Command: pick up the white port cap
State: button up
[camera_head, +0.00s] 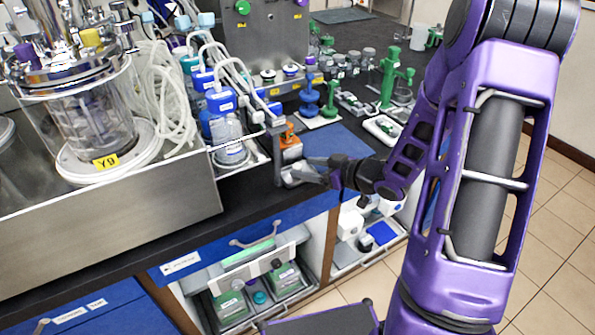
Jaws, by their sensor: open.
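My purple arm reaches in from the right, and my gripper (284,165) is low over the front edge of the black bench. It is open, its fingers close to a small orange-topped item (289,138) with a pale lower part. I cannot make out the white port cap for certain. The area between and just behind the fingers is small and partly hidden by the gripper, so I cannot tell whether the cap is there.
A steel-walled bioreactor unit (120,205) with a glass vessel (92,115) fills the left. Blue-capped bottles (221,103) stand behind my gripper. Green stands (388,80) and a white tray (383,129) sit farther right. A blue mat (335,142) has bare room.

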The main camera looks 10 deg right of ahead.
jog(key=shift+x, duration=0.9)
grip_shut()
jog(key=shift+s+r, duration=0.1)
jog(key=shift+r, duration=0.15)
